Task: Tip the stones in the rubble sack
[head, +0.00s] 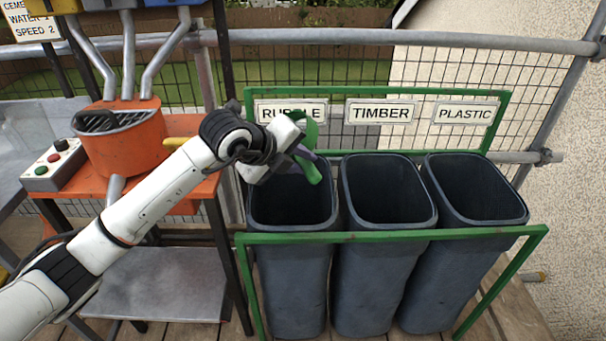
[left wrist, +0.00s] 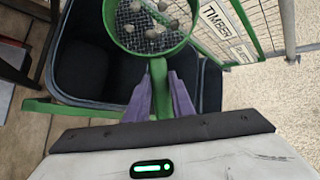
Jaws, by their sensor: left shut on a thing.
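My left gripper (head: 299,158) is shut on the green handle of a round sieve (head: 312,136). In the left wrist view, the purple fingers (left wrist: 160,92) clasp the handle, and the sieve (left wrist: 158,58) shows a mesh with several pale stones (left wrist: 152,30) lying on it. In the head view the sieve is partly hidden by my gripper, and its stones cannot be made out. The gripper and sieve are above the rear part of the dark bin (head: 290,280) under the RUBBLE sign (head: 291,111). Its open mouth also shows in the left wrist view (left wrist: 90,75). My right gripper is not in view.
The TIMBER bin (head: 375,280) and PLASTIC bin (head: 480,215) stand to the right, close together. A green frame (head: 400,237) runs around the bins. An orange mixer (head: 125,150) and a button box (head: 53,165) are at left. A mesh fence (head: 470,75) stands behind.

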